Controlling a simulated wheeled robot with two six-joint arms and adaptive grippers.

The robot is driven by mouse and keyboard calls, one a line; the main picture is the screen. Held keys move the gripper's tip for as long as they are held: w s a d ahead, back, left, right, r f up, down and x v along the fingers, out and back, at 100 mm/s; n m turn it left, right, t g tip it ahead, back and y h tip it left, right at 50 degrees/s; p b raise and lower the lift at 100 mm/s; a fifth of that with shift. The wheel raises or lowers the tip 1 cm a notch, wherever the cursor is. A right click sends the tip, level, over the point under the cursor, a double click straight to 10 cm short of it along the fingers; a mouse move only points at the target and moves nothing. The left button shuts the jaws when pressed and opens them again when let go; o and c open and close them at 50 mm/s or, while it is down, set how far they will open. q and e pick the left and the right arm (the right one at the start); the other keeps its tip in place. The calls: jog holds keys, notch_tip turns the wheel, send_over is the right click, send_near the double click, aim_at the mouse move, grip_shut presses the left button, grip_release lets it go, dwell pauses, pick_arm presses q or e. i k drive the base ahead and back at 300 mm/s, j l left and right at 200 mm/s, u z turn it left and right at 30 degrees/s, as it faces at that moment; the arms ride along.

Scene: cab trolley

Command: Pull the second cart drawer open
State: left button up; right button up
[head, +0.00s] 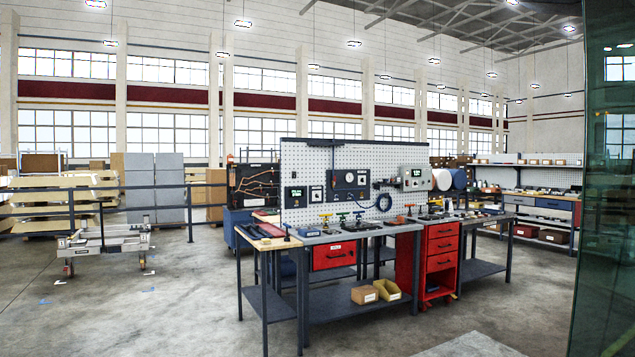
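A red drawer cart (409,262) stands at the right end of the workbench, partly under the bench top, on small wheels. Its front shows several red drawers stacked one above another, with dark handles. The second drawer from the top (442,245) looks shut, flush with the drawers around it. The cart is some distance away across the floor. Neither of my grippers is in view.
A greenish glass panel (608,220) fills the right edge close by. A wheeled trolley (103,240) stands left. Concrete floor (150,310) is open at front left.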

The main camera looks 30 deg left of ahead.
aim_at(442, 245)
jog(key=u, duration=0.4)
jog(key=i+u, duration=0.1)
jog(key=i, duration=3.45)
jog(key=i+j+z, duration=0.1)
jog(key=i, duration=0.85)
jog(key=i+j, duration=0.1)
jog(key=i, duration=0.85)
jog(key=i+j, duration=0.1)
jog(key=i, duration=0.9)
jog(key=i+j, duration=0.1)
jog(key=i, duration=0.85)
jog(key=i+l+z, duration=0.25)
jog(key=i+l, duration=0.15)
jog(key=i+l+z, duration=0.25)
jog(key=i+l, duration=0.2)
jog(key=i+l+z, duration=0.25)
jog(key=i, duration=0.25)
